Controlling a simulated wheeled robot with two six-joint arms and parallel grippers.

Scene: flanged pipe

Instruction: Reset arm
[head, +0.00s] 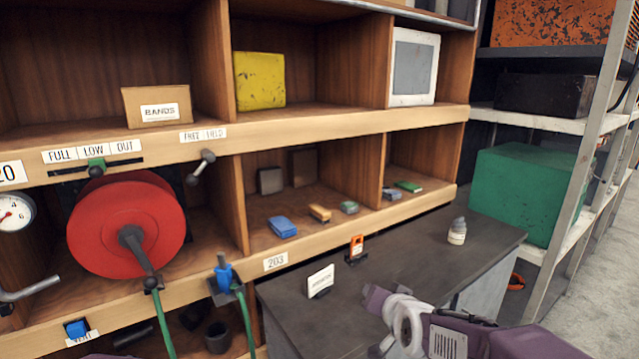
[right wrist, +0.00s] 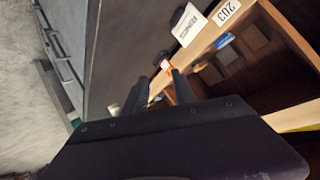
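My right arm (head: 460,335), purple with a pale joint, comes in at the lower right of the head view, over the dark counter (head: 405,258). In the right wrist view my right gripper (right wrist: 158,90) has its two dark fingers apart, with nothing between them that I can see held. Beyond the fingertips are the counter and the wooden shelf. My left gripper is not seen in the head view. The flanged pipe is not clearly identifiable.
A wooden shelf (head: 340,122) holds a BANDS box (head: 157,105), a yellow block (head: 259,80) and small coloured blocks. A red reel (head: 120,225) with a crank juts out at left. A white sign (head: 320,280), an orange-tagged item (head: 357,247) and a bottle (head: 457,231) stand on the counter.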

